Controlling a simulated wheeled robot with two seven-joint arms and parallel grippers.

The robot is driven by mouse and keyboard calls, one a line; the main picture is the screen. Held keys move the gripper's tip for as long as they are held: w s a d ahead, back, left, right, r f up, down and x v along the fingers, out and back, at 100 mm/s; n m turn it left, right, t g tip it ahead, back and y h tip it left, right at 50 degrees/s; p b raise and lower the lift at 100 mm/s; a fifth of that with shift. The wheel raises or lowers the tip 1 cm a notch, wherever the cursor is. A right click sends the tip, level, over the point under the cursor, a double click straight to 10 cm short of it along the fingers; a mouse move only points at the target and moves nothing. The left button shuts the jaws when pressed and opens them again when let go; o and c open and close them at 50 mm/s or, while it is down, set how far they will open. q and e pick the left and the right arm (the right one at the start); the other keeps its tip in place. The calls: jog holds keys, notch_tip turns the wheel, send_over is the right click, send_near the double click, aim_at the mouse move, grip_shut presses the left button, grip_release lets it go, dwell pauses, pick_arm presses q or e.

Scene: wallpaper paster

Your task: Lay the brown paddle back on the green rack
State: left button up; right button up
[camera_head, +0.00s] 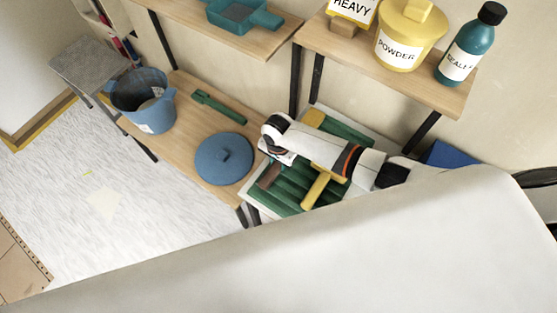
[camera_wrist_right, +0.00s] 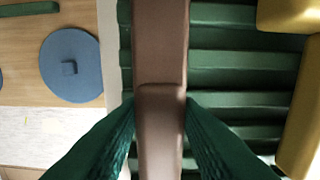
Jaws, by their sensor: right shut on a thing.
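The brown paddle (camera_head: 269,176) is over the left part of the green rack (camera_head: 290,187). In the right wrist view the paddle (camera_wrist_right: 160,45) runs lengthwise up the picture, its narrower handle between the dark green fingers of my right gripper (camera_wrist_right: 160,125), which is shut on it. The rack's ridges (camera_wrist_right: 245,60) show to its right, with a thin strip of green to its left. I cannot tell whether the paddle touches the rack. In the head view my right arm hides part of the rack and the fingertips. My left gripper is not in view.
A yellow-handled tool (camera_head: 318,187) lies on the rack right of the paddle. A blue lid (camera_head: 224,158), a green tool (camera_head: 219,106) and a blue bucket (camera_head: 143,100) are on the wooden bench to the left. Shelves with a yellow powder tub (camera_head: 408,35) and a teal bottle (camera_head: 470,45) are above.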

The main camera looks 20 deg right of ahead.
jog(key=shift+f, duration=0.45)
jog(key=o, duration=1.2)
notch_tip(320, 180, up, 12)
jog(key=shift+b, duration=0.4)
jog(key=shift+a, duration=0.1)
